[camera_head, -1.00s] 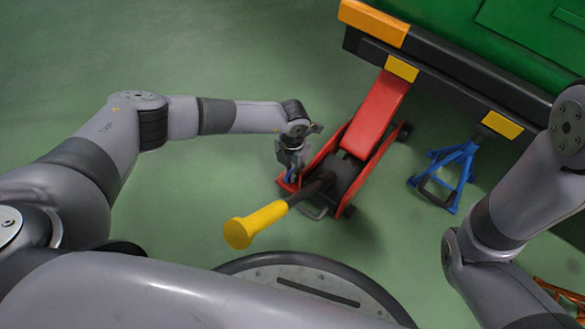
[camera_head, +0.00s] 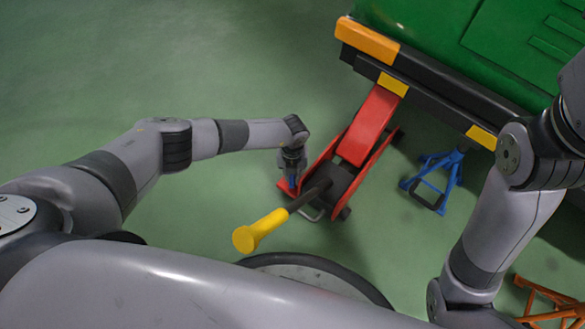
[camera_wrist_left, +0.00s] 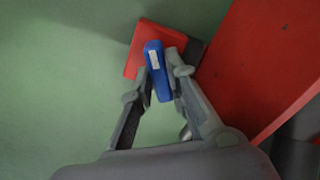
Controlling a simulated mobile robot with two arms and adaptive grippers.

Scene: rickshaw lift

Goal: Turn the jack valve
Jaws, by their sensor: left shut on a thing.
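The red floor jack (camera_head: 371,126) stands on the green floor, its lifting arm reaching under the vehicle's edge. Its dark handle with a yellow grip (camera_head: 260,231) slants toward me. The blue jack valve (camera_wrist_left: 157,72) sits at the jack's near left corner, by a red plate (camera_wrist_left: 150,38). My left gripper (camera_wrist_left: 159,80) is shut on the blue valve, one finger on each side, pointing down. In the head view my left gripper (camera_head: 291,180) partly hides the valve. My right arm shows at the right, but its gripper is out of view.
A green vehicle (camera_head: 460,50) with a black, yellow-marked bumper fills the upper right. A blue jack stand (camera_head: 436,180) stands under it. An orange stand (camera_head: 548,303) is at the lower right. The floor at the left is clear.

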